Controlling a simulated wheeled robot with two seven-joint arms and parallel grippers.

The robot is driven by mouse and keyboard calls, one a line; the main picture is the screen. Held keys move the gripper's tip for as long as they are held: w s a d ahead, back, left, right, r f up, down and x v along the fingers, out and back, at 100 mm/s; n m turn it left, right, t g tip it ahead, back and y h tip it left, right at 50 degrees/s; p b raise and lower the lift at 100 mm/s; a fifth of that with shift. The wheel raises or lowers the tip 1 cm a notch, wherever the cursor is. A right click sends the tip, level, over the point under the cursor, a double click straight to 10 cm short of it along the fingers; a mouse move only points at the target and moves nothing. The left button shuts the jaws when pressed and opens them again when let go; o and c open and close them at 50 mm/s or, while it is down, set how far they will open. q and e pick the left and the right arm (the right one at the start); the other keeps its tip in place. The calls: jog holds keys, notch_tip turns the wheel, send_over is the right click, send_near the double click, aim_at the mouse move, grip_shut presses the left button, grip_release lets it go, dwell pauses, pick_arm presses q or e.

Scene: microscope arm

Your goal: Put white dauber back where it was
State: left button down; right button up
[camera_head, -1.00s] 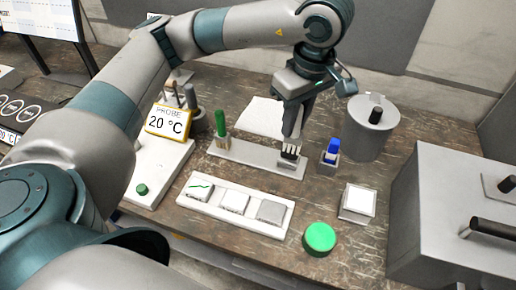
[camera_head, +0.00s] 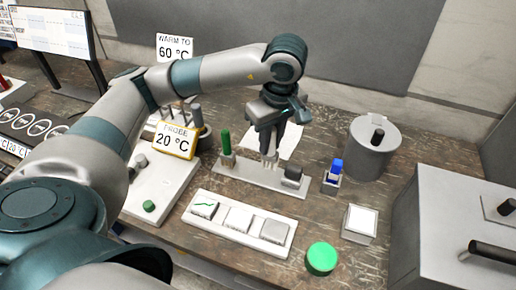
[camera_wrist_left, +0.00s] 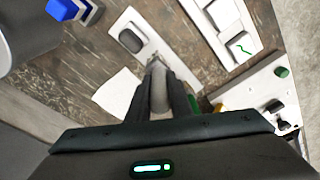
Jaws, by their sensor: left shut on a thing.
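My left gripper (camera_head: 270,140) is shut on a pale, whitish stick, the white dauber (camera_wrist_left: 158,95), and holds it point down over the middle of a light rack strip (camera_head: 252,174). The dauber's lower end is at or just above the strip; I cannot tell if it touches. A green dauber (camera_head: 226,146) stands upright at the strip's left end. A dark block (camera_head: 292,176) sits at its right end and also shows in the left wrist view (camera_wrist_left: 131,40). My right gripper is not in view.
A blue-topped holder (camera_head: 333,175) and a grey lidded pot (camera_head: 371,150) stand to the right. A white tray with several square pads (camera_head: 235,222) lies in front, with a green disc (camera_head: 321,258) nearby. A probe sign (camera_head: 175,141) stands left.

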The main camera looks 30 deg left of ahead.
pick_arm(q)
jog(key=a, duration=0.1)
jog(key=a+f, duration=0.2)
jog(key=a, duration=0.1)
jog(key=shift+w+f, duration=0.2)
jog(key=shift+w, duration=0.05)
jog(key=shift+p, duration=0.3)
notch_tip(320, 180, down, 4)
jog(key=shift+p, duration=0.7)
